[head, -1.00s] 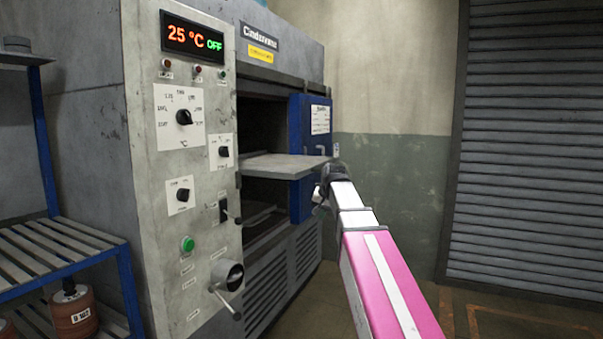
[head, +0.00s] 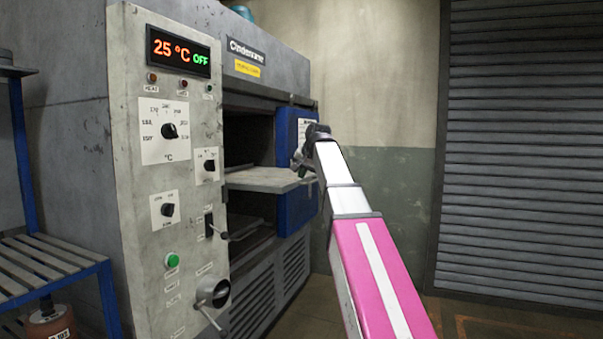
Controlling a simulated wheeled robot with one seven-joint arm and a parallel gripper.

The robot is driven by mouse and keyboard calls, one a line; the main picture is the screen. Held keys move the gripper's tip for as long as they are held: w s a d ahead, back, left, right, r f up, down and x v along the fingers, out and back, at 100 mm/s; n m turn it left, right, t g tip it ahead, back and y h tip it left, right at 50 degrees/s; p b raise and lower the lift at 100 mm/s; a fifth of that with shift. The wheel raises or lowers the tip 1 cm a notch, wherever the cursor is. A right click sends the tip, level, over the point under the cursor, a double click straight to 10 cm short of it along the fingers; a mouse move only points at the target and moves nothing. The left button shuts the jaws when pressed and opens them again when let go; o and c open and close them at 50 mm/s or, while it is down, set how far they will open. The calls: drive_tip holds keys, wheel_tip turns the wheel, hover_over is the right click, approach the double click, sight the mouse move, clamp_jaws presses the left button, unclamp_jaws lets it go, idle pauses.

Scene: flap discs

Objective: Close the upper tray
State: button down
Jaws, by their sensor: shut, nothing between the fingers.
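The upper tray (head: 262,179) is a flat grey slab that sticks out of the oven's dark opening in the head view. A lower shelf shows dimly inside the oven beneath it. My gripper (head: 300,166) is at the tray's outer right end, close to its front edge. I cannot tell whether it touches the tray. The fingers are small and dark and seem to hold nothing. The blue oven door (head: 297,208) stands open behind the tray and my gripper, and they hide part of it.
The oven's control panel (head: 165,220) stands left of the opening, with a lever handle (head: 212,293) low on it. A blue-framed slatted rack (head: 45,265) is at the left. A grey shutter (head: 520,150) is at the right. The floor right of the oven looks free.

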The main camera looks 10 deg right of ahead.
sight(245, 183)
drive_tip(key=shift+w+a+f, duration=1.25)
drive_tip(key=shift+w+f, duration=0.15)
drive_tip(key=shift+w, duration=0.1)
drive_tip(key=shift+w+a+f, duration=1.25)
drive_tip(key=shift+w+f, duration=0.15)
drive_tip(key=shift+w, duration=0.05)
drive_tip(key=w+a, duration=0.3)
drive_tip(key=a, duration=0.2)
drive_tip(key=w+a, duration=0.3)
drive_tip(key=a, duration=0.3)
drive_tip(key=w+a, duration=0.3)
drive_tip(key=a, duration=0.3)
drive_tip(key=shift+w, duration=0.4)
drive_tip(key=shift+s+d, duration=0.1)
drive_tip(key=shift+d, duration=0.05)
